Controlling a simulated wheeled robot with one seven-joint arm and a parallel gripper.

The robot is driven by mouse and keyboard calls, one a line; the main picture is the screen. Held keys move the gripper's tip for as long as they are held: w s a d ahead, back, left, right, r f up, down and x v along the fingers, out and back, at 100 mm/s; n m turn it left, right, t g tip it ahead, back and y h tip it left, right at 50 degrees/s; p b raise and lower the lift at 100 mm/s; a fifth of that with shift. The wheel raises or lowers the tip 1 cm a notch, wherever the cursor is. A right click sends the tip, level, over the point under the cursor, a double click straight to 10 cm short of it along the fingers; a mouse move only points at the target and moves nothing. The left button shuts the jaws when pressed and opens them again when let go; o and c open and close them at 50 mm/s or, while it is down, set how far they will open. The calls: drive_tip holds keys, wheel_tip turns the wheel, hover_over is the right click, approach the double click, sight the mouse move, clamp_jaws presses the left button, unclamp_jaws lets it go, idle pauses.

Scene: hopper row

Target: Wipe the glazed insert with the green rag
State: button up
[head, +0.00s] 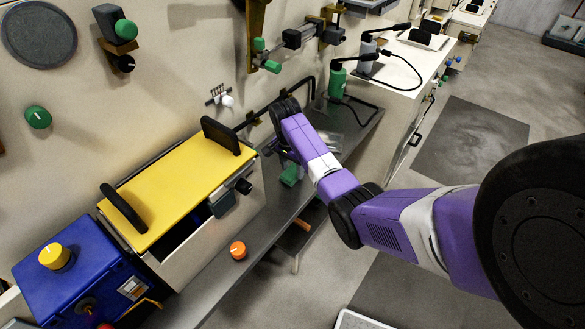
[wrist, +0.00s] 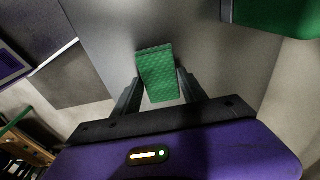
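The green rag (wrist: 157,75) is a small textured block-like pad between my gripper's fingers in the wrist view. My gripper (wrist: 160,82) appears shut on it, with a dark finger against each side. In the head view the rag (head: 291,175) shows just left of my purple arm, over the grey ledge; the fingers there are mostly hidden. A pale, shiny pane (head: 331,141) lies behind my wrist near the ledge's far end. It may be the glazed insert, but it is partly covered and I cannot tell for sure.
A yellow-lidded bin (head: 178,188) with black handles stands left of my arm, beside a blue box (head: 75,275). An orange knob (head: 238,250) is on the ledge's front. A green cylinder (head: 337,82) stands beyond my wrist. Levers and brackets project from the wall. Floor is open at right.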

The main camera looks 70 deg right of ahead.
sight(293, 170)
drive_tip(key=c, duration=0.5)
wheel_tip(293, 170, up, 3)
drive_tip(key=p, duration=0.3)
drive_tip(key=shift+r, duration=0.2)
drive_tip(key=shift+r+p, duration=0.4)
drive_tip(key=shift+r, duration=0.95)
